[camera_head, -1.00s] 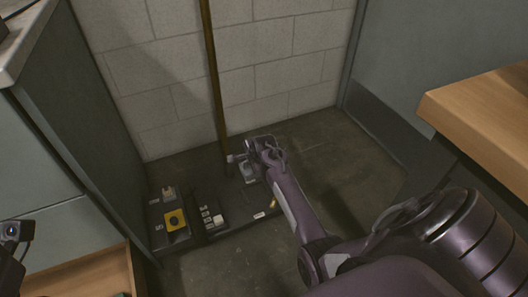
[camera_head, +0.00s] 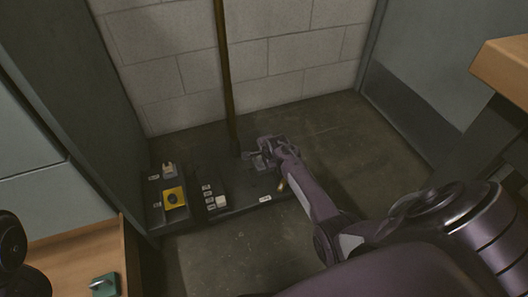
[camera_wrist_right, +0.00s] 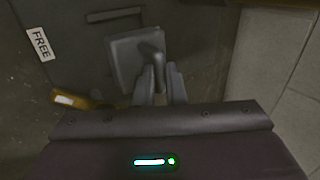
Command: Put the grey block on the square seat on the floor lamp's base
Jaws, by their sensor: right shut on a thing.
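The floor lamp's base (camera_head: 235,203) is a dark flat plate on the floor, and its brown pole (camera_head: 225,70) rises by the wall. My right gripper (camera_head: 262,158) is low over the base's right part, just right of the pole. In the right wrist view its fingers (camera_wrist_right: 159,88) are shut on the upright grip of the grey block (camera_wrist_right: 127,58), a flat square piece. The block lies over the base, but I cannot tell whether it touches. The square seat cannot be made out, perhaps hidden under the block. My left gripper is not in view.
A FREE label (camera_wrist_right: 40,43) and an orange-brown piece (camera_wrist_right: 72,99) are near my gripper. A cabinet stands left, a wooden top (camera_head: 500,65) right. Floor right of the base is clear.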

